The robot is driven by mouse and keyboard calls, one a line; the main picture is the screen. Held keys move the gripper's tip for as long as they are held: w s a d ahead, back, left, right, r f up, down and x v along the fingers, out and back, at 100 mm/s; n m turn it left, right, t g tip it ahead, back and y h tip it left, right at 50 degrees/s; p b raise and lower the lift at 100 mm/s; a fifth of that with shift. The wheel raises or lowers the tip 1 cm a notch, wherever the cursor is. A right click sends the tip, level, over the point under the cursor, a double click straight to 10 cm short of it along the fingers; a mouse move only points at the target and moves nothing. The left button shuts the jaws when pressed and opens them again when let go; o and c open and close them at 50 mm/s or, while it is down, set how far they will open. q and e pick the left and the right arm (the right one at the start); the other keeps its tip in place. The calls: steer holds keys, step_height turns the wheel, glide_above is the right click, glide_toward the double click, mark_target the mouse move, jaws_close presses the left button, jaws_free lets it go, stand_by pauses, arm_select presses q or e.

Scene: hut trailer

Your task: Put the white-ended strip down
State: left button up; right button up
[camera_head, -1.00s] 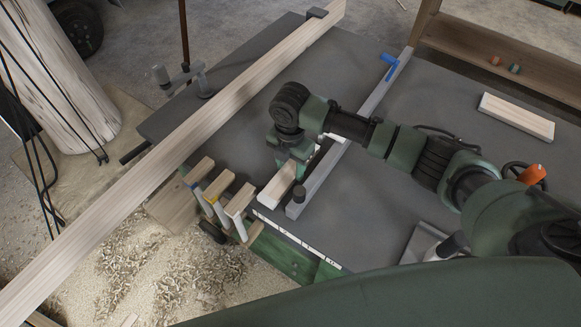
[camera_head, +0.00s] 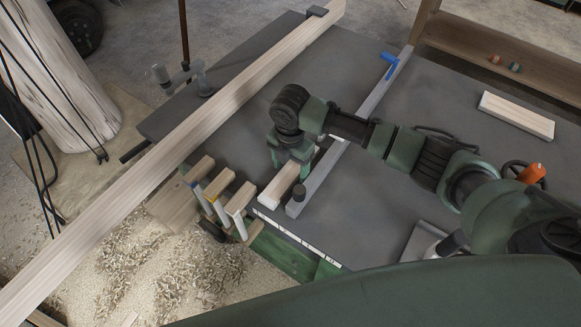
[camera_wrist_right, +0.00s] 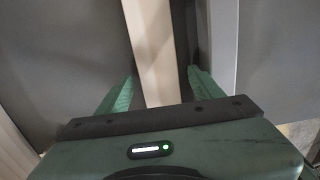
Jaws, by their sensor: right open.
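The white-ended strip (camera_head: 279,187) is a pale wooden bar lying on the grey bench top (camera_head: 235,152), its near end whitish and close to the front edge. My right gripper (camera_head: 290,161) is over the strip, its fingers partly hiding the far part. In the right wrist view the strip (camera_wrist_right: 153,48) runs between the two green fingers of the gripper (camera_wrist_right: 161,88), which are open, with a visible gap on the right side. My left gripper is in neither view.
A grey bar clamp (camera_head: 329,169) with a blue handle (camera_head: 389,66) lies right beside the strip. Several wood-handled tools (camera_head: 217,185) stand at the bench edge on the left. A long plank (camera_head: 190,133) crosses the bench. A short block (camera_head: 516,115) lies at the right.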

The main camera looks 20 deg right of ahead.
mark_target(290, 171)
step_height(290, 171, up, 12)
steer(key=b, duration=0.1)
steer(key=shift+b, duration=0.35)
steer(key=shift+f, duration=0.2)
